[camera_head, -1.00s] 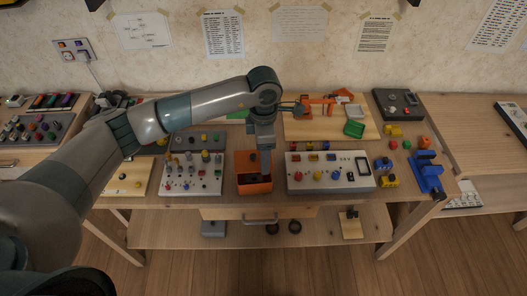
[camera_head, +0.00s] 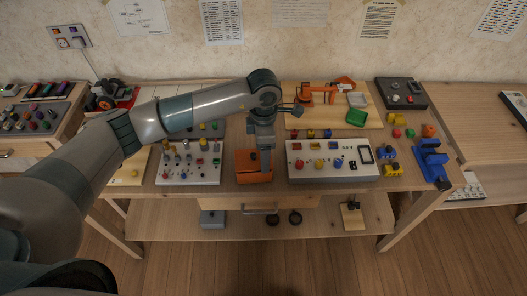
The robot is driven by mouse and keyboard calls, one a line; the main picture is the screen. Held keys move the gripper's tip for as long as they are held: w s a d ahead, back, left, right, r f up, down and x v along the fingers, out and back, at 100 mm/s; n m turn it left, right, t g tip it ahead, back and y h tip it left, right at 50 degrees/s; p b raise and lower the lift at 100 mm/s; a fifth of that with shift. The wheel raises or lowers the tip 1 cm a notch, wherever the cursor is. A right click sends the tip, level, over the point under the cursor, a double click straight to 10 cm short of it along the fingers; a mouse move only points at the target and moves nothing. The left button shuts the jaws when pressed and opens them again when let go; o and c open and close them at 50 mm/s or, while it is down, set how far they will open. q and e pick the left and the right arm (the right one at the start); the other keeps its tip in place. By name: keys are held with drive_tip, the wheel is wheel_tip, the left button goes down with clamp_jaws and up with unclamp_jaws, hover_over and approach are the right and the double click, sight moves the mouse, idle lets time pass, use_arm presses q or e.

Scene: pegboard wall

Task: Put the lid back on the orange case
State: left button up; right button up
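The orange case (camera_head: 246,175) stands near the front edge of the bench, between two panels of knobs. My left gripper (camera_head: 266,170) points down at the right part of the case and overlaps it in the view. The gripper's fingers are too small and dark to tell whether they are open or shut, or whether they hold anything. The top of the case is partly hidden by the gripper, and I cannot make out a separate lid there. My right gripper is not in view.
A white knob panel (camera_head: 330,174) stands close to the right of the case, another panel (camera_head: 190,178) to the left. A blue fixture (camera_head: 431,162) stands at right.

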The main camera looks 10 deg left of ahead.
use_arm(q)
drive_tip(key=shift+b, duration=0.3)
idle(0.7)
idle(0.4)
drive_tip(key=shift+s+a+f+b, duration=0.1)
drive_tip(key=shift+a+f+b, duration=0.2)
drive_tip(key=shift+b, duration=0.35)
idle(0.5)
